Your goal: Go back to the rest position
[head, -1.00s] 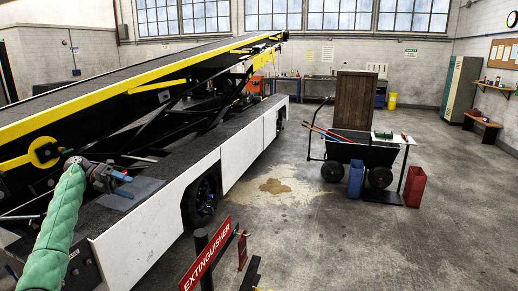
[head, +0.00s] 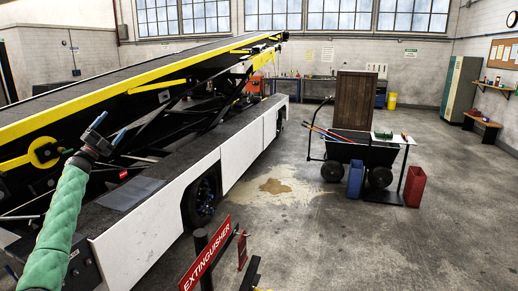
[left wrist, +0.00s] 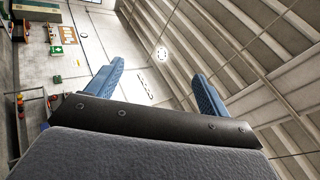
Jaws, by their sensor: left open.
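My left gripper (head: 110,130) is at the left of the head view, at the end of my green-sleeved arm, raised above the belt loader's side deck. Its two blue fingers (left wrist: 153,88) stand wide apart in the left wrist view, with nothing between them. That view looks up at the wall and ceiling. The belt loader (head: 225,163) has white side panels and a yellow-edged conveyor rising to the right. A flat grey plate (head: 130,193) lies on its deck, below and apart from the gripper. My right gripper is in neither view.
A red extinguisher sign (head: 207,258) stands close in front, at the bottom middle. A black cart (head: 352,150) with long tools, a blue bin (head: 355,180) and a red bin (head: 415,186) stand at the right. Open concrete floor with a brown stain (head: 274,186) lies between.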

